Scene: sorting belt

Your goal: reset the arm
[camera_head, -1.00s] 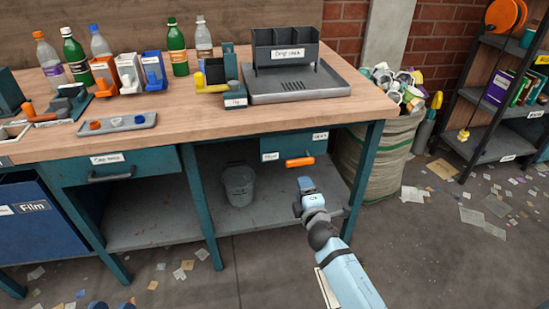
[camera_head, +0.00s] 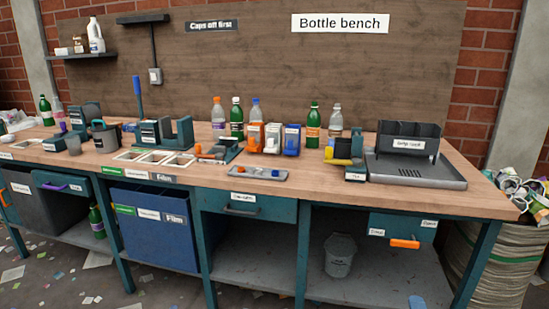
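No held thing shows there. My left gripper is out of view.
Several bottles (camera_head: 313,124) stand along the back of the bench. A drip rack (camera_head: 408,142) sits on a grey tray at the right. A grey bucket (camera_head: 340,256) stands on the lower shelf. A full sack (camera_head: 510,260) stands beside the bench at the right. A blue film bin (camera_head: 150,235) is under the left part.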

